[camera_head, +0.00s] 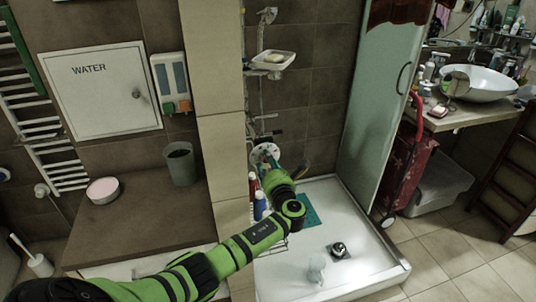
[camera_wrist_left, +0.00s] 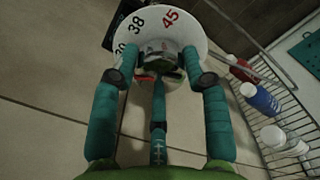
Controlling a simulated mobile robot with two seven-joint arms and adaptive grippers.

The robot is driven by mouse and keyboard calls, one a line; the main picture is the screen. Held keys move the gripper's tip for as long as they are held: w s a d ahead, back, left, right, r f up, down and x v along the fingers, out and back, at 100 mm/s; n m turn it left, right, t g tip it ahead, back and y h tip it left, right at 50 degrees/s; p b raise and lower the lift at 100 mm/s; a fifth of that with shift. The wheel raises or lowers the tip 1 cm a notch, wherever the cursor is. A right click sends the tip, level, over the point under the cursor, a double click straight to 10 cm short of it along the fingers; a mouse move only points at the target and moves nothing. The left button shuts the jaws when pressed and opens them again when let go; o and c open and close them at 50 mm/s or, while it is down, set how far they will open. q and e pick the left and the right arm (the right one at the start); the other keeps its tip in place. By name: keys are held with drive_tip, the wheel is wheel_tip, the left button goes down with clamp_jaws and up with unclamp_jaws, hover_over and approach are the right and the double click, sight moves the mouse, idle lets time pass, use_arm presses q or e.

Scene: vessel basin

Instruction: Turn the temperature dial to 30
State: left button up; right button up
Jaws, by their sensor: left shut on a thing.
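The temperature dial (camera_head: 264,149) is a white disc on the shower wall, partly hidden behind my left gripper (camera_head: 271,162) in the head view. In the left wrist view the white dial face (camera_wrist_left: 187,24) shows a black 38 and a red 45 near its top. Another black number at its left edge is partly hidden and hard to read. My left gripper (camera_wrist_left: 160,74) is shut on the dial's central knob (camera_wrist_left: 158,58), with its fingers around it. My right gripper is not in view.
A wire rack (camera_wrist_left: 277,122) with bottles, including a blue one (camera_wrist_left: 260,98), stands close to the right of my left gripper. Below is the white shower tray (camera_head: 295,262), with a clear cup (camera_head: 317,268) in it. A glass door (camera_head: 375,95) stands to the right.

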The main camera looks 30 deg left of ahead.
use_arm(q)
drive_tip(key=shift+w+r+m+p, duration=0.15)
drive_tip(key=shift+r+m+p, duration=0.3)
drive_tip(key=shift+m+p, duration=0.15)
drive_tip(key=o, duration=1.1)
drive_tip(key=shift+o, duration=0.3)
drive_tip(key=shift+f, duration=0.2)
drive_tip(key=shift+d, duration=0.1)
drive_tip(key=v, duration=1.2)
drive_tip(key=shift+f, duration=0.1)
